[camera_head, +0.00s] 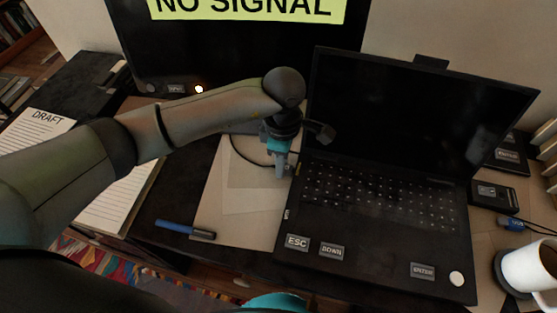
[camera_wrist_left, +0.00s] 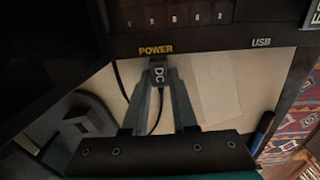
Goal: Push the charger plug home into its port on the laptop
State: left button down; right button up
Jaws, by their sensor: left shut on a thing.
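The open black laptop (camera_head: 345,227) stands right of centre in the head view, its screen raised. In the left wrist view its side edge (camera_wrist_left: 205,41) runs across the top with a yellow POWER label. My left gripper (camera_head: 281,170) is beside the laptop's left edge, near the keyboard's rear. In the left wrist view the gripper (camera_wrist_left: 159,80) is shut on the charger plug (camera_wrist_left: 158,73), a dark block marked DC. The plug is in line with the POWER label, its front end at the laptop's edge. The port is hidden, so I cannot tell how deep the plug sits.
A black cable (camera_head: 240,150) loops left of the gripper. A blue marker (camera_head: 185,230) and papers (camera_head: 120,190) lie to the left. A monitor (camera_head: 230,50) stands behind. A white mug (camera_head: 528,265) and a small black device (camera_head: 492,195) are right of the laptop.

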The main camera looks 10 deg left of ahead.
pick_arm(q)
jog(key=shift+d+f, duration=0.1)
jog(key=shift+d, duration=0.1)
pick_arm(e)
jog(key=shift+f, duration=0.1)
pick_arm(q)
jog(key=c, duration=0.6)
grip_release()
